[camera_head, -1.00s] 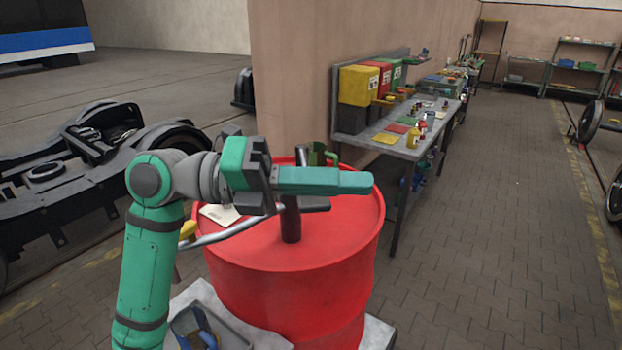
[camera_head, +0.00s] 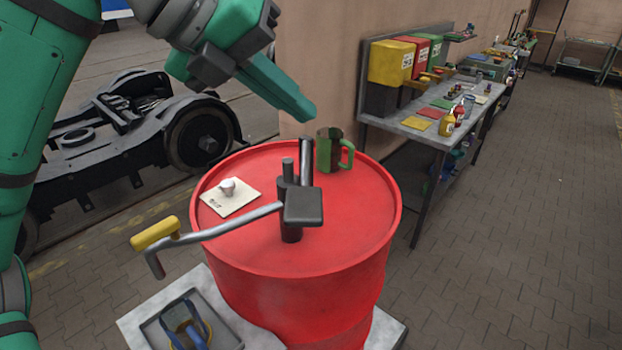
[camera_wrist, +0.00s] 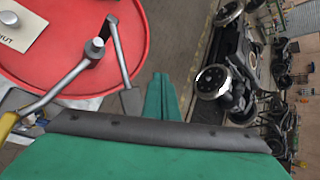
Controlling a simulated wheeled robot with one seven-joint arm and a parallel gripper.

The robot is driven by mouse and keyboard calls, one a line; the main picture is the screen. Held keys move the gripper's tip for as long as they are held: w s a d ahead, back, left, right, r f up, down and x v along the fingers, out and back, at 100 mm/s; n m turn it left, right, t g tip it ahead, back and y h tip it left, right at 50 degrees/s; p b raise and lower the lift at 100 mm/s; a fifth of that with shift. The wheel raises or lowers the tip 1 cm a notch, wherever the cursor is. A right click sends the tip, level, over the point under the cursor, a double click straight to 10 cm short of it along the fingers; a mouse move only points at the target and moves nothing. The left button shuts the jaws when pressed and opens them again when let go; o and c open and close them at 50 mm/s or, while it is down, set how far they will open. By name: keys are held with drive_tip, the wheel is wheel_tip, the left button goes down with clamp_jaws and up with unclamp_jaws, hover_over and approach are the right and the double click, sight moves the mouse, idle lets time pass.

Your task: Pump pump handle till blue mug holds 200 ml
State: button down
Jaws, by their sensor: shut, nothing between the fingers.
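The pump (camera_head: 290,205) is a dark column on top of the red drum (camera_head: 300,300), with a metal bar and a dark block at its head. Its pump handle (camera_head: 230,222) is a bent metal rod reaching left to a yellow grip (camera_head: 155,232); the handle also shows in the wrist view (camera_wrist: 60,85). My gripper (camera_head: 308,115) is shut and empty, above the back of the drum, apart from the handle. Its closed fingers show in the wrist view (camera_wrist: 163,95). A green mug (camera_head: 328,150) stands on the drum behind the pump.
A pale card (camera_head: 232,200) with a small white object lies on the drum top. A grey tray (camera_head: 160,335) holding a blue item stands below left. A workbench (camera_head: 425,130) with coloured bins is at the right. Bogies stand behind left; the paved floor at right is clear.

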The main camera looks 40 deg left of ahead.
drive_tip(key=shift+f, duration=0.1)
hover_over(297, 187)
wheel_tip(297, 187, down, 6)
drive_tip(key=shift+f, duration=1.25)
drive_tip(key=shift+f, duration=0.2)
idle(1.4)
drive_tip(key=shift+f, duration=0.25)
